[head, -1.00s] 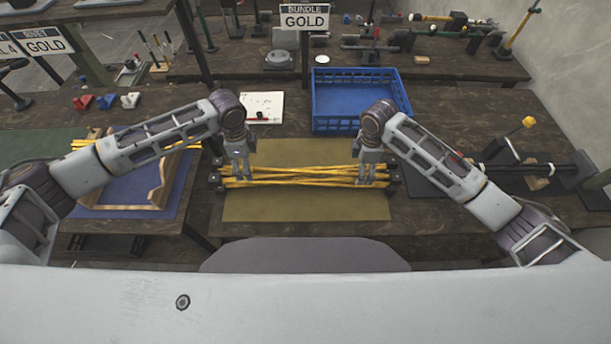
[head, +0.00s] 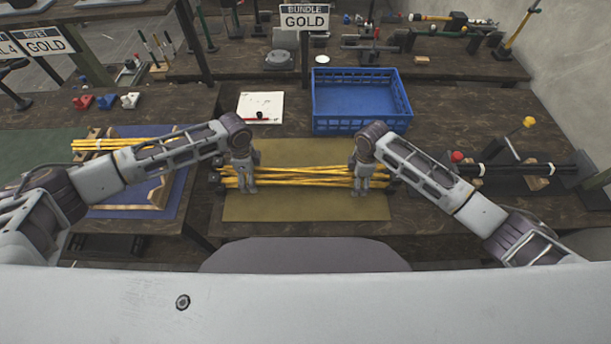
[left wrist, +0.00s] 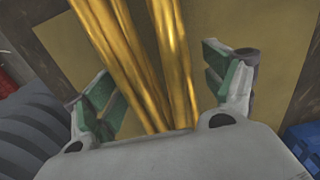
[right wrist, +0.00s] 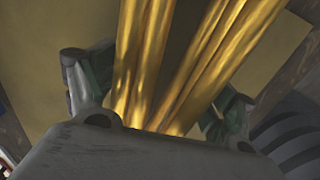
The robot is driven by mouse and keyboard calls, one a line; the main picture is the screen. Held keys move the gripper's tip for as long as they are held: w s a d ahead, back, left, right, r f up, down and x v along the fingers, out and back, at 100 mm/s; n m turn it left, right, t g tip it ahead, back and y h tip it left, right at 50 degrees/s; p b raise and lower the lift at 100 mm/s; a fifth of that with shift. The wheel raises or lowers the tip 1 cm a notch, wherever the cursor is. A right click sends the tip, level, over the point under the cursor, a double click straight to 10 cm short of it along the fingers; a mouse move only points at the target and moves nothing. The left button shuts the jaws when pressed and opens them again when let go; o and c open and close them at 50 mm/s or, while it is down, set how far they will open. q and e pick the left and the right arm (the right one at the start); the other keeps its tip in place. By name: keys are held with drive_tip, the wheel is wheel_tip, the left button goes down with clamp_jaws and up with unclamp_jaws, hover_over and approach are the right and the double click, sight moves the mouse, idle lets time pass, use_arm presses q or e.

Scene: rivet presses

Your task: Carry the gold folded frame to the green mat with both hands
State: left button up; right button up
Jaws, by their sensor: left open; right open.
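The gold folded frame (head: 300,174) is a bundle of long, slightly crossed gold rods lying left to right over an olive-yellow mat (head: 305,209). Dark supports show at its ends. My left gripper (head: 246,189) is over its left part and my right gripper (head: 361,189) over its right part. Both are open. In the left wrist view the gold rods (left wrist: 145,60) run between the spread green-padded fingers; in the right wrist view the rods (right wrist: 185,60) also run between the fingers. Contact cannot be told. A dark green mat (head: 25,157) lies at the far left.
A blue mat (head: 125,212) with wooden cradles and more gold rods is to the left. A blue crate (head: 362,124) and white sheet (head: 260,107) stand behind the frame. Black rods on a stand (head: 510,169) are to the right. A "GOLD" sign (head: 305,20) hangs behind.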

use_arm(q)
clamp_jaws()
use_arm(e)
clamp_jaws()
use_arm(q)
drive_tip(key=shift+w+r, duration=0.1)
